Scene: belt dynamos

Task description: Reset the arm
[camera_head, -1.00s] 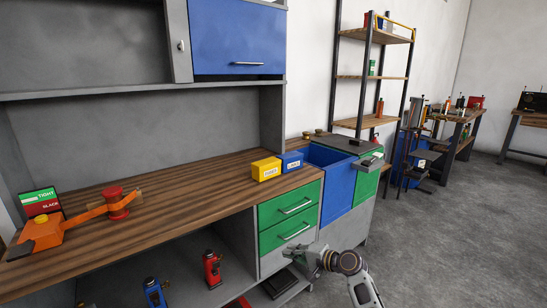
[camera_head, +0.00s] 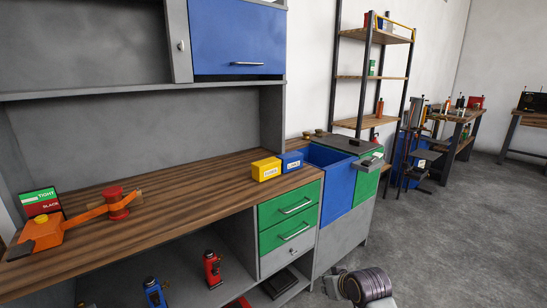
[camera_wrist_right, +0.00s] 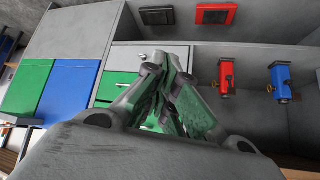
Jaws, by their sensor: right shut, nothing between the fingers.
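My right arm (camera_head: 366,285) shows at the bottom edge of the head view, low in front of the workbench and to the right of the green drawers. My right gripper (camera_wrist_right: 168,58) shows in the right wrist view, with its fingers closed together and nothing between them. It is apart from the drawers and the lower shelf behind it. My left gripper is in no view. The orange device (camera_head: 85,216) with a red knob (camera_head: 117,207) lies at the left of the wooden bench top (camera_head: 180,222), beside a green and red TIGHT/SLACK sign (camera_head: 40,202).
A yellow box (camera_head: 266,169) and a blue box (camera_head: 291,161) sit on the bench top. Red (camera_head: 212,269) and blue (camera_head: 154,292) jacks stand on the lower shelf. A blue bin (camera_head: 337,180) adjoins the bench. The floor (camera_head: 460,230) at right is clear.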

